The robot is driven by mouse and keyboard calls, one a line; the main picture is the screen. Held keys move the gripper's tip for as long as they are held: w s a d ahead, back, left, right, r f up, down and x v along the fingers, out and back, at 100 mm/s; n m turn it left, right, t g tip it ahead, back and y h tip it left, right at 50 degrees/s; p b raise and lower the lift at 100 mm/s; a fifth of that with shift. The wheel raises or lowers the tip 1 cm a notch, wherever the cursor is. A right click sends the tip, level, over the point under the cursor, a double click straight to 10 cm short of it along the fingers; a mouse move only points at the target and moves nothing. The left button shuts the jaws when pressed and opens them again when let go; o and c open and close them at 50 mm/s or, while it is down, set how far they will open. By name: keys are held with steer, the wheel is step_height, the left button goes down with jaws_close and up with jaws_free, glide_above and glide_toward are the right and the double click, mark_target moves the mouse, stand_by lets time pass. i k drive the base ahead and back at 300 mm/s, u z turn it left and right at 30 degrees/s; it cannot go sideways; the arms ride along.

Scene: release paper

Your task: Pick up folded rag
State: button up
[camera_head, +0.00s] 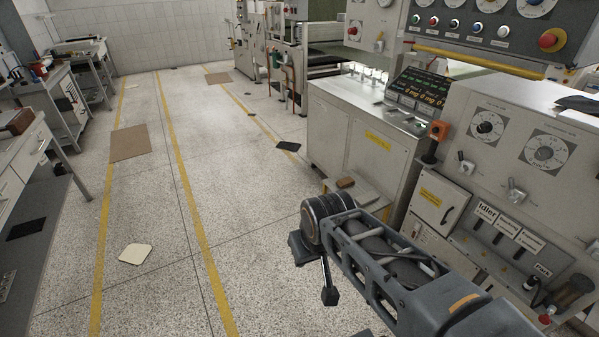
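I cannot tell for sure which thing is the folded rag. A dark, flat, cloth-like piece (580,104) lies on top of the grey control cabinet at the right edge, partly cut off by the frame. A flat cream square with rounded corners (135,254) lies on the floor at left. A small dark flat piece (288,146) lies on the floor by the machines. My arm reaches in from the bottom right. Dark parts hang at its far end, above the floor and apart from these pieces. Gripper fingers cannot be made out there.
Machines and control cabinets (352,130) line the right side, close to my arm. Desks (22,150) stand along the left. A brown mat (130,143) lies on the floor. The speckled floor between the yellow lines (190,190) is mostly clear. A low box (350,195) stands beyond my arm.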

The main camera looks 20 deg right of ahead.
mark_target(346, 182)
steer(key=u, duration=0.15)
steer(key=i, duration=1.8)
steer(key=z, duration=1.05)
steer(key=i, duration=1.15)
steer(key=z, duration=0.8)
